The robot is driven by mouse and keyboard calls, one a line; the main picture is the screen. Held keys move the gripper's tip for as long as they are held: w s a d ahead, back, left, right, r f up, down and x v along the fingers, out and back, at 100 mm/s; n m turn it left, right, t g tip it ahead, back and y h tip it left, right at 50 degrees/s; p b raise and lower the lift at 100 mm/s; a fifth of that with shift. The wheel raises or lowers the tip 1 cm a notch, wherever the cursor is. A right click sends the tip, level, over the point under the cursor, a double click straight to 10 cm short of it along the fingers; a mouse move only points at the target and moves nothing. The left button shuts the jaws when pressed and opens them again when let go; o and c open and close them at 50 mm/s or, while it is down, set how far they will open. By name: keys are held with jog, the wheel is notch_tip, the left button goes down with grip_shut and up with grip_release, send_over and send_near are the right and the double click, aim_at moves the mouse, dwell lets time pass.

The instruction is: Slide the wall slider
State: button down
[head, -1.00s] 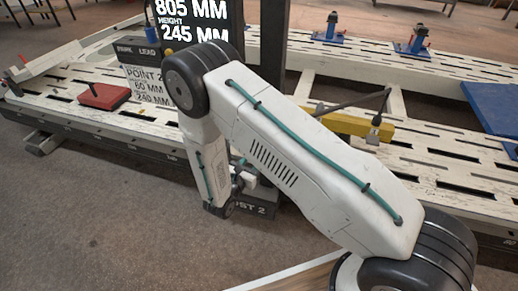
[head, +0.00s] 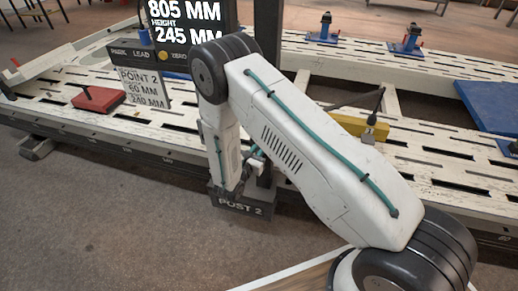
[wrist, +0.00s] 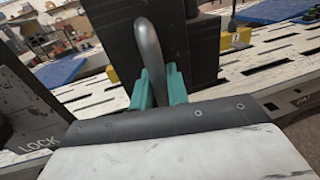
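A grey curved handle (wrist: 149,45) stands out from a dark upright block (wrist: 196,40) in the wrist view. My gripper (wrist: 158,88) has its teal fingers on both sides of the handle's lower part, with little or no gap visible. In the head view my gripper (head: 245,172) is low beside the dark post (head: 269,50), just above a box marked POST 2 (head: 243,205). My arm hides most of the handle and block there. No part is plainly labelled as the wall slider.
A display (head: 190,22) reads 805 MM and HEIGHT 245 MM, above a strip marked PARK, LEAD and ZERO. A white slotted bench frame (head: 60,83) runs behind. A red block (head: 97,99), yellow bar (head: 360,127) and blue stands (head: 322,32) are on it. Grey floor lies in front.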

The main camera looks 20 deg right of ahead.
notch_tip(320, 180, up, 11)
jog(key=shift+f, duration=0.2)
dwell(0.3)
jog(key=c, duration=1.4)
grip_release()
jog(key=shift+c, duration=0.2)
jog(key=v, duration=0.8)
jog(key=shift+w, duration=0.1)
